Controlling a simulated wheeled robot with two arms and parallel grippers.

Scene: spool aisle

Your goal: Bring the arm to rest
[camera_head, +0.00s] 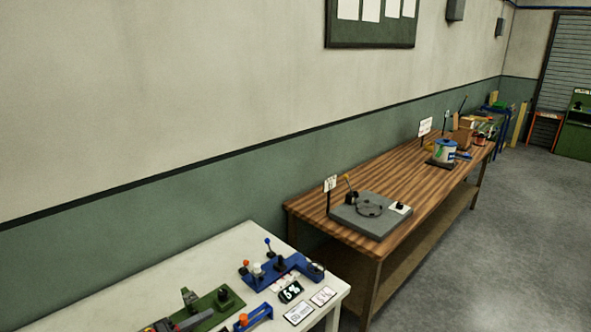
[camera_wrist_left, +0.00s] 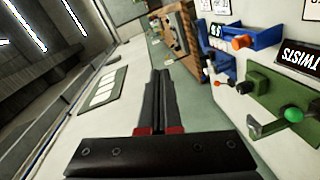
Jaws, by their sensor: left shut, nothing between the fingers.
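My left gripper (camera_wrist_left: 161,74) shows in the left wrist view, its two long black fingers together with nothing between them. The fingers point away from the wrist, in free air, and touch nothing that I can see. In the head view I cannot make out the left gripper clearly. My right gripper is in neither view.
A white table (camera_head: 165,268) at the lower left carries a blue fixture (camera_head: 283,268), a green fixture (camera_head: 205,308) and cards. Beyond it stands a wooden bench (camera_head: 400,180) with a grey plate device (camera_head: 370,214). The grey floor (camera_head: 500,250) on the right is clear.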

